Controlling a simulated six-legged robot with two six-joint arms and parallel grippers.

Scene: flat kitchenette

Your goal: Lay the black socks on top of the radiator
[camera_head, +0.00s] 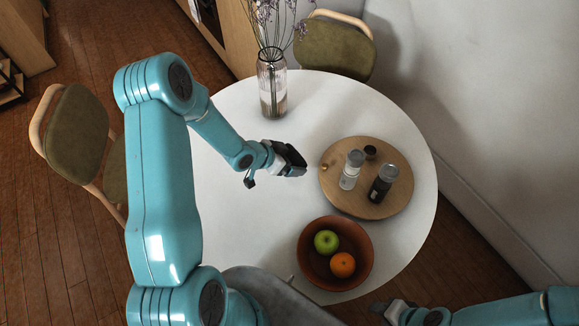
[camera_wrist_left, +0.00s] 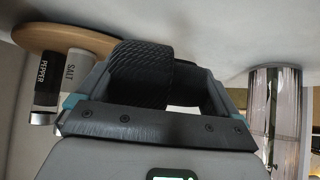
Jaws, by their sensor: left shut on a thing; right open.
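The black socks show in the left wrist view (camera_wrist_left: 140,72) as a dark ribbed bundle between the fingers. My left gripper (camera_head: 290,161) is shut on them above the middle of the round white table. In the head view the socks are a small dark shape that I cannot clearly part from the dark fingers. My right gripper (camera_head: 380,307) is open, low at the bottom right beyond the table's edge, and partly dark. The radiator is in neither view.
The white table (camera_head: 225,190) bears a glass vase (camera_head: 272,88) of dried flowers, a round wooden board (camera_head: 340,200) with salt (camera_head: 351,170) and pepper (camera_head: 382,184) shakers, and a fruit bowl (camera_head: 310,262). Green chairs (camera_head: 335,48) (camera_head: 78,135) stand around it. A wall (camera_head: 500,110) is at the right.

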